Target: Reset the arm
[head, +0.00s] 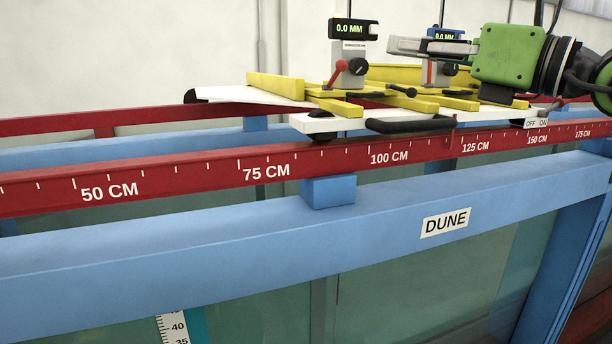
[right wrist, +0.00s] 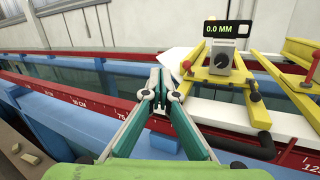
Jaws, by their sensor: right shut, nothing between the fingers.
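My right arm comes in from the right in the head view, with a green body and grey fingers. My right gripper (head: 393,46) is shut and empty, raised above the carriage and pointing left, beside the second gauge. In the right wrist view, the closed fingertips (right wrist: 159,78) meet with nothing between them. The white and yellow carriage (head: 285,89) sits on the red rails, near the 100 CM mark. Its gauge (head: 353,29) reads 0.0 MM and has a red-knobbed lever and black dial below. My left gripper is not in view.
The red scaled rail (head: 215,176) runs along the blue flume frame (head: 180,247), which carries a DUNE label (head: 445,222). A second gauge (head: 445,35) stands near my fingers. A black handle (head: 410,125) juts from the carriage front. Space left of the carriage is open.

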